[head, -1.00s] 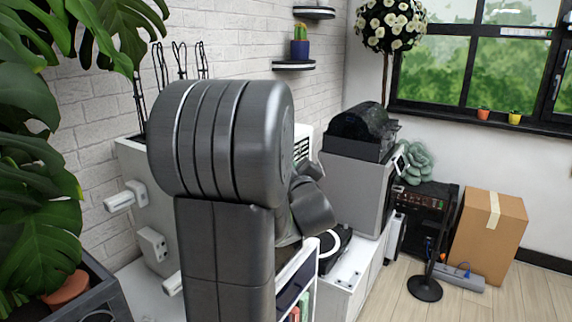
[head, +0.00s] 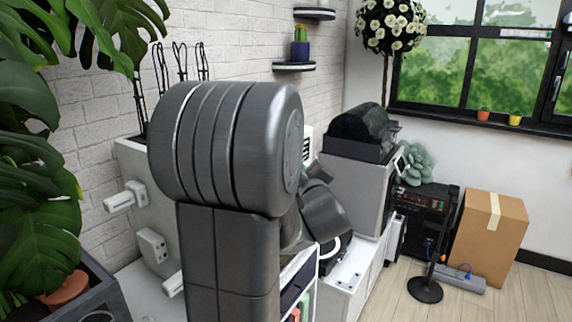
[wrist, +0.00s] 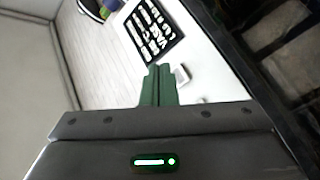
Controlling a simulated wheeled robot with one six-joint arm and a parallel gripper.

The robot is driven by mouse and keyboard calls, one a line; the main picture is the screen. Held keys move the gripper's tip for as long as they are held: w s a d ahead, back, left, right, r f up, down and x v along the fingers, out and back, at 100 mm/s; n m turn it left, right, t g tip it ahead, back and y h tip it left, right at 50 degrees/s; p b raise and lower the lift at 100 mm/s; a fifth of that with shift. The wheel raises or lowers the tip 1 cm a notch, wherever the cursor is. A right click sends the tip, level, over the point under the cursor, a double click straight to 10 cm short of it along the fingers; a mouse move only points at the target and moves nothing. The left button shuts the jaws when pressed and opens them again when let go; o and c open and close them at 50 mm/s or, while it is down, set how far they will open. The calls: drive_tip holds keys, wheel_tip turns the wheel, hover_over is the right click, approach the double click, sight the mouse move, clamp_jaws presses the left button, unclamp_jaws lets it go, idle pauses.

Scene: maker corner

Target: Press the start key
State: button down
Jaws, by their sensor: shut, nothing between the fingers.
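My gripper (wrist: 158,72) shows in the wrist view, its two green fingers together and empty. A small pale square piece (wrist: 182,75) lies just right of the fingertips against a white surface; I cannot tell whether it is the start key. I cannot tell whether the fingertips touch anything. In the head view my own arm hides the gripper and the area in front of it. No key is clearly readable as the start key in either view.
A black panel with several white pieces (wrist: 152,30) lies beyond the fingertips. A dark frame fills the wrist view's right. In the head view, a grey machine with a black top (head: 352,188) stands right of my arm, and a large plant (head: 40,150) is at left.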

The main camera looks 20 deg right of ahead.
drive_tip(key=s+d, duration=0.2)
drive_tip(key=s, duration=0.1)
drive_tip(key=shift+d, duration=0.3)
drive_tip(key=shift+w+a, duration=0.1)
drive_tip(key=shift+w, duration=0.05)
idle(0.4)
drive_tip(key=p, duration=0.1)
drive_tip(key=w+p, duration=0.1)
drive_tip(key=p, duration=0.1)
drive_tip(key=shift+a+r, duration=0.25)
drive_tip(key=shift+a, duration=0.15)
drive_tip(key=shift+p, duration=0.45)
drive_tip(key=s+d, duration=0.1)
drive_tip(key=s, duration=0.1)
drive_tip(key=s+d, duration=0.2)
drive_tip(key=shift+d+f+b, duration=0.2)
drive_tip(key=shift+d+b, duration=0.1)
drive_tip(key=shift+b, duration=0.05)
